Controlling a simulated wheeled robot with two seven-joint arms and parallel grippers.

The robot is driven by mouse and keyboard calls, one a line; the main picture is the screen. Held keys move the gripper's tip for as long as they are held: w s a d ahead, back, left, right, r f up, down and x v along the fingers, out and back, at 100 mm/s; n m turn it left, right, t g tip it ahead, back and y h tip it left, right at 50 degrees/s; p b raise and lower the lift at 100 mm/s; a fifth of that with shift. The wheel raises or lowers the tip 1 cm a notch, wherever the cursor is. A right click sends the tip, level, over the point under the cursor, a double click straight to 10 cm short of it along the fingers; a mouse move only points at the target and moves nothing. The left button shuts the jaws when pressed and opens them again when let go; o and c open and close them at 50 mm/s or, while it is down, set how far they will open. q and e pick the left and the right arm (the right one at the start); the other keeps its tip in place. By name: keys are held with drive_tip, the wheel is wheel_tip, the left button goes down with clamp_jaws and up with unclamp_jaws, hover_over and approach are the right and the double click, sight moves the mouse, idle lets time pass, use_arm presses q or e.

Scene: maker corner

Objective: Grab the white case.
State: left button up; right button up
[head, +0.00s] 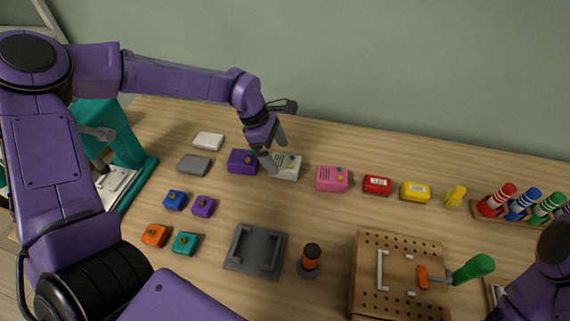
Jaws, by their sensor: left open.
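The white case (289,167), a small box with dark slots and coloured buttons on top, sits on the wooden table between a purple case (240,159) and a pink case (331,179). My left gripper (274,152) is open over the white case's left side. One finger crosses in front of the case's left end, hiding part of it; the other shows behind its back edge. I cannot tell whether the fingers touch it. A plain white block (208,141) lies farther left. My right gripper is out of view; only part of that arm shows at the lower right.
Red (377,185) and yellow (416,191) boxes continue the row rightward. A grey block (194,165) and several small knobbed blocks lie left. A dark fixture (255,250), pegboard (368,294) and teal press (121,135) stand around. Table is bare in front of the white case.

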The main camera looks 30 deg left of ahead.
sight(281, 161)
use_arm(q)
drive_tip(key=x, duration=0.4)
drive_tip(key=shift+w+a+f, duration=0.15)
drive_tip(key=shift+a, duration=0.05)
drive_tip(key=c, duration=1.1)
